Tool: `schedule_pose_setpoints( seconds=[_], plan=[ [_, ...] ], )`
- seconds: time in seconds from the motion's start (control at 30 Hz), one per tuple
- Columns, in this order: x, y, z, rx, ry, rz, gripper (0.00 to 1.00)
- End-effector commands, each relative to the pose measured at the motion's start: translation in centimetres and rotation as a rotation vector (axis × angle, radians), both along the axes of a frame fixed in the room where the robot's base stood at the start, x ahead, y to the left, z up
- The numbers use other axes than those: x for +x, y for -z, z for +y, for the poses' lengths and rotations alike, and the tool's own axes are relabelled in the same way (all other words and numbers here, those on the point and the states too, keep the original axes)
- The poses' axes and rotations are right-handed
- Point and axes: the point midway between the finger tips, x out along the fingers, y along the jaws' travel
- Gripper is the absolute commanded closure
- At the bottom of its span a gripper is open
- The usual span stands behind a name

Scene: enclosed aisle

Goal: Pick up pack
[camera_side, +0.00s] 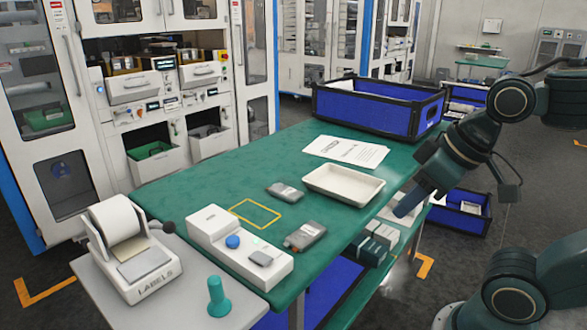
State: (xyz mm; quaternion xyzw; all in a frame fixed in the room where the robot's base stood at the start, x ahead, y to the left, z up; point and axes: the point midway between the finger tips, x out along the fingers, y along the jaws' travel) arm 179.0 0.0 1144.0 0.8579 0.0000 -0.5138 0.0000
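Several small dark grey packs are in view. One grey pack (285,192) lies flat on the green table (190,188), left of the white tray. A second grey pack (305,236) lies at the table's right edge, beside a white device. A smaller grey piece (262,258) rests on top of the white device (220,236), which has a blue button. My gripper (409,202) hangs at the right, beyond the table's right edge, pointing down and apart from the packs. Its fingers are seen from the side, so their opening does not show.
An empty white tray (344,174) and printed sheets (340,149) lie on the table. A blue crate (365,114) stands at the far end. A yellow outlined rectangle (254,214) on the tabletop is empty. A label printer (130,255) stands front left.

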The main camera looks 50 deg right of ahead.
Motion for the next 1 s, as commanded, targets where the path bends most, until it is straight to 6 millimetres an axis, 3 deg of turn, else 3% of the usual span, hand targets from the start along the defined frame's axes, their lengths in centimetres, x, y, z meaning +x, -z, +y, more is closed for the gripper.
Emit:
schedule_pose_setpoints(
  seconds=[0.03, 0.37, 0.77, 1.0],
  plan=[
    [0.0, 0.0, 0.0, 0.0, 0.0, 0.0, 0.64],
    [0.0, 0.0, 0.0, 0.0, 0.0, 0.0, 0.0],
    [0.6, -0.5, -0.1, 0.009, 0.021, 0.007, 0.0],
    [3.4, -2.6, -0.5, 0.052, 0.124, 0.044, 0.0]
  ],
)
